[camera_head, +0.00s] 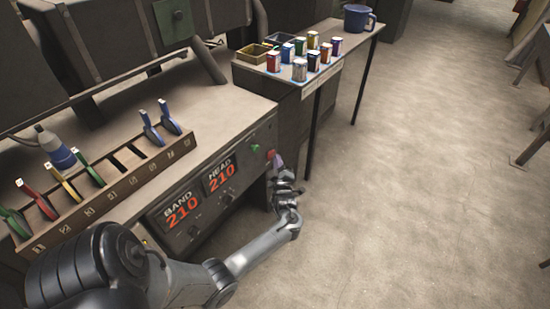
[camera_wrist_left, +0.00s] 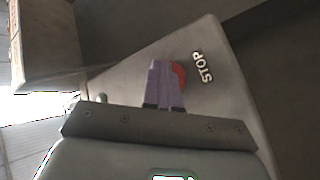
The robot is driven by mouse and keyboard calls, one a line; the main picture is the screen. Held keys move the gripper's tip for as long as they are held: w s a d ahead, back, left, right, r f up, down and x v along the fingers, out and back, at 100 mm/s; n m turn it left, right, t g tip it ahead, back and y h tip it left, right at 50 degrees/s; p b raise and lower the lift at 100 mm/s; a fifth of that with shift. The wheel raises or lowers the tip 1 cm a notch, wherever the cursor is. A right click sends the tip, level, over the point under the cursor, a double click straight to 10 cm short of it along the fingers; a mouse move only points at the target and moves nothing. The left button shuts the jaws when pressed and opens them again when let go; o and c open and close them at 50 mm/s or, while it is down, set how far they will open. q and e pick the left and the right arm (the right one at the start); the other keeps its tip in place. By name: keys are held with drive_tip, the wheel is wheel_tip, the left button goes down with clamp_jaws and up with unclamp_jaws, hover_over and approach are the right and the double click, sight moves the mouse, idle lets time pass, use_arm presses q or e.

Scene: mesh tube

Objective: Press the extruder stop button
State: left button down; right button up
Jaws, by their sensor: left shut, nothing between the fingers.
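The red stop button (camera_head: 270,155) is on the front panel, at its right end in the head view. In the left wrist view the red button (camera_wrist_left: 180,73) shows beside the word STOP, partly hidden behind my fingers. My left gripper (camera_head: 277,160) is shut and empty, its purple fingertips at the button. In the left wrist view the closed fingertips (camera_wrist_left: 161,64) overlap the button's left side; whether they touch it I cannot tell. A green button (camera_head: 254,148) sits left of the red one. My right gripper is not in view.
The panel has two red displays reading 210 (camera_head: 182,210) and knobs. A wooden rack (camera_head: 110,190) with coloured-handled tools stands on the bench.

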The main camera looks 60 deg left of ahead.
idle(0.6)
use_arm(q)
drive_tip(key=shift+w+d, duration=0.25)
drive_tip(key=shift+d, duration=0.2)
drive_tip(key=shift+w+d, duration=0.2)
drive_tip(key=shift+d, duration=0.25)
drive_tip(key=shift+d, duration=0.1)
drive_tip(key=d, duration=0.1)
drive_tip(key=w+d, duration=0.1)
drive_tip(key=d, duration=0.1)
drive_tip(key=w+d+b, duration=0.1)
drive_tip(key=shift+w+d, duration=0.15)
drive_tip(key=shift+d, duration=0.05)
idle(0.6)
